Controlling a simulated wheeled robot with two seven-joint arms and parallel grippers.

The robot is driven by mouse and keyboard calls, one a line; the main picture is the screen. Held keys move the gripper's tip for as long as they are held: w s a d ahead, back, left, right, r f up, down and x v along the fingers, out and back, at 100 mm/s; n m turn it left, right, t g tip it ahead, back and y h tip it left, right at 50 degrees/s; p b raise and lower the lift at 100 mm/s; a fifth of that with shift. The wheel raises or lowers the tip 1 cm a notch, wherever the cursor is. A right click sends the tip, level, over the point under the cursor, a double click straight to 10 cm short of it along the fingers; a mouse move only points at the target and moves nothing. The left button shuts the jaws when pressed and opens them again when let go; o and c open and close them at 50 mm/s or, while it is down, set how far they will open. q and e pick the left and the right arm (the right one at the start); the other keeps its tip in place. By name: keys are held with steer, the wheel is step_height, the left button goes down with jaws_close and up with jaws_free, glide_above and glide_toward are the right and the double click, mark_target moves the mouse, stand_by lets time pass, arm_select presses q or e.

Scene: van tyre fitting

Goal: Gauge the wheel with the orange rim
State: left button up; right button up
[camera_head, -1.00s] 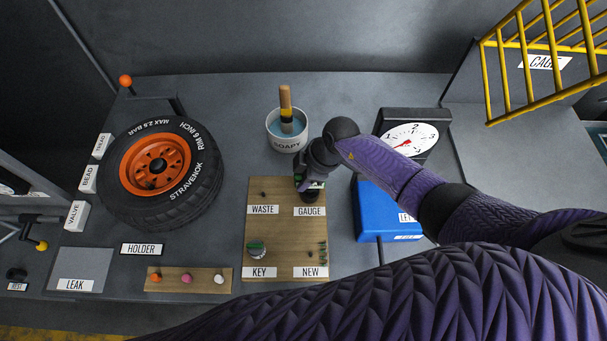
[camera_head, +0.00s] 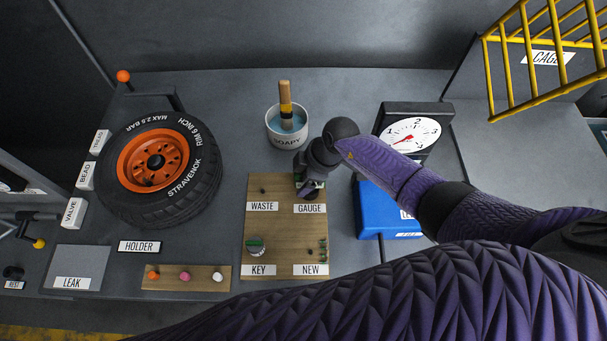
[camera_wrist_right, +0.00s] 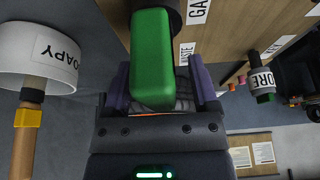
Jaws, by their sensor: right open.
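The wheel with the orange rim (camera_head: 156,161) lies flat on the bench at the left; its black tyre (camera_head: 182,205) reads STRAVENOK. My right gripper (camera_head: 310,187) is at the GAUGE spot of the wooden board (camera_head: 285,226), far to the right of the wheel. In the right wrist view its open fingers (camera_wrist_right: 160,88) stand on either side of a green block-shaped handle (camera_wrist_right: 152,60), apparently the gauge. I cannot tell whether they touch it. The gripper mostly hides this handle in the head view. My left gripper is not in view.
The soapy pot (camera_head: 288,138) with a brush stands behind the board. A blue box (camera_head: 375,225) and a dial (camera_head: 412,135) are right of it. The green-topped key (camera_head: 256,247) sits at front left of the board. A yellow cage (camera_head: 535,60) is at far right.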

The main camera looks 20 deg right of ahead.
steer(key=p+v, duration=0.3)
steer(key=v, duration=0.5)
steer(key=shift+d+r, duration=0.15)
steer(key=shift+r, duration=0.2)
steer(key=shift+s+d+r, duration=0.15)
steer(key=shift+d+r, duration=0.05)
steer(key=shift+r, duration=0.35)
